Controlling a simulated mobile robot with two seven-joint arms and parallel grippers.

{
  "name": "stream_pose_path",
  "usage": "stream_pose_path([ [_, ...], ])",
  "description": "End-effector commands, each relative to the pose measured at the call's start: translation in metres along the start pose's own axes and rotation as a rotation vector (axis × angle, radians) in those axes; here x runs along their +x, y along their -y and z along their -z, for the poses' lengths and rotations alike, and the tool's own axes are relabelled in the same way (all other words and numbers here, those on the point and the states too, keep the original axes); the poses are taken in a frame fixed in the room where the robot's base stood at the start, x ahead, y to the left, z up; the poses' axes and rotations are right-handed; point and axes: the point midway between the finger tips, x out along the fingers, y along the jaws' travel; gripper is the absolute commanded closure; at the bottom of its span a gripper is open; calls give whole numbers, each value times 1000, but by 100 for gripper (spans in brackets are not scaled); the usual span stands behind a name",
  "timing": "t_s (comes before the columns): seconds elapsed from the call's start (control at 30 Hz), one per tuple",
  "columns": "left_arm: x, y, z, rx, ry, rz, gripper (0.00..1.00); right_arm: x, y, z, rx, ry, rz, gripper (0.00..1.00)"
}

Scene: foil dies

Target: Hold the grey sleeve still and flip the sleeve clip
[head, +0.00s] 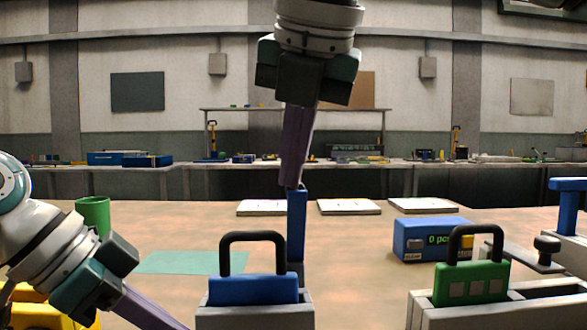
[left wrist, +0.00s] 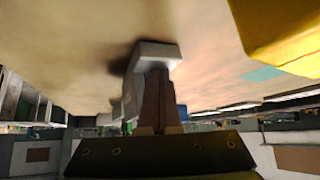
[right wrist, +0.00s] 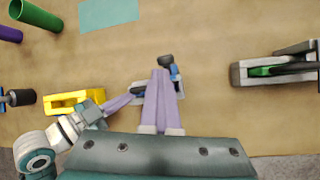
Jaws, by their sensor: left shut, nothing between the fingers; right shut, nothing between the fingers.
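The grey sleeve (head: 255,318) stands at the table's front edge with a blue block (head: 253,290) and its black handle in it. It also shows in the right wrist view (right wrist: 142,93). The sleeve clip looks to be the upright blue bar (head: 297,230) at the sleeve's right end. My right gripper (head: 292,186) is shut and empty, its fingertips at the bar's top; contact is unclear. My left gripper (head: 168,319) is shut, with its fingers pointing at the sleeve's left side. In the left wrist view its tips lie against or just before the grey sleeve (left wrist: 158,50).
A second grey holder (head: 425,313) with a green block (head: 472,284) stands to the right. A blue counter box (head: 432,240) is behind it. A yellow holder (right wrist: 75,102) lies left of the sleeve. A green cup (head: 93,215) and teal mat (head: 178,262) are farther back.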

Motion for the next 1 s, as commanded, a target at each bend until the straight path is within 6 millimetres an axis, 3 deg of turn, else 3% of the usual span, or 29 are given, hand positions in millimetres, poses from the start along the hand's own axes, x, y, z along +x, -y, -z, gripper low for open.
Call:
stream_pose_path([
  [0.03,5,-2,-9,-4,22,-9,100,4,2,0,2,-6,7,100],
  [1.0,5,-2,-10,-5,25,-7,100,4,0,-7,2,-10,12,100],
])
